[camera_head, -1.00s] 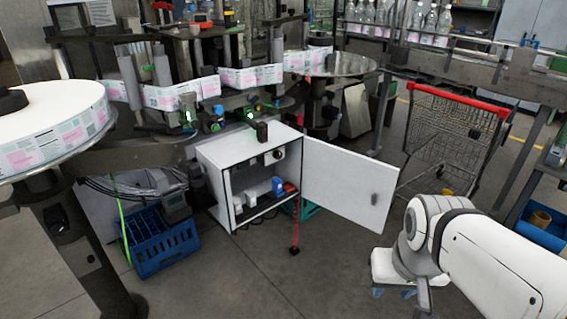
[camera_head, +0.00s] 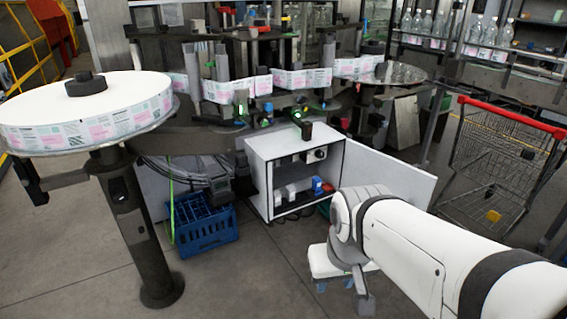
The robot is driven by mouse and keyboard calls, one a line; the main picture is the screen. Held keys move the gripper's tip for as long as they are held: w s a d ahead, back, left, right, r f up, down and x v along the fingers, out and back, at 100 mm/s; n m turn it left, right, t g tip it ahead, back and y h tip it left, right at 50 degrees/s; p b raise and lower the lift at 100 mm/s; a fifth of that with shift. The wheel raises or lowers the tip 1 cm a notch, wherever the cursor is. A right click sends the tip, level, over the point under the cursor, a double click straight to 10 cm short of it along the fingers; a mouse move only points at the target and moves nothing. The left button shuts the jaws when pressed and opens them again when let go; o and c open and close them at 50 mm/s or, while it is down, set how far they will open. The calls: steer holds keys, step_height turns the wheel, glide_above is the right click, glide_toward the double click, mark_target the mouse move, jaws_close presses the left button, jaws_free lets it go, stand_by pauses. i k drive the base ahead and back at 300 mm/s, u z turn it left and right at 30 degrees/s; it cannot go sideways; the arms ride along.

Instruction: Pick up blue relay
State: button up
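The blue relay (camera_head: 317,185) stands on the lower shelf of the open white cabinet (camera_head: 257,188), towards its right side. White blocks (camera_head: 291,192) stand to its left and a red part (camera_head: 328,187) is beside it on the right. My white arm comes in from the lower right. Its end, with my gripper (camera_head: 364,303), hangs low in front of the cabinet, apart from the relay. The fingers are too small and dark to tell whether they are open or shut.
The cabinet door (camera_head: 390,180) is swung open to the right, partly behind my arm. A blue crate (camera_head: 204,228) is on the floor left of the cabinet. A label reel (camera_head: 90,112) stands at left, a shopping cart (camera_head: 500,165) at right.

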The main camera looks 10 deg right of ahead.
mark_target(317, 183)
steer(key=z, duration=0.05)
steer(key=i, duration=1.5)
steer(key=u, duration=0.05)
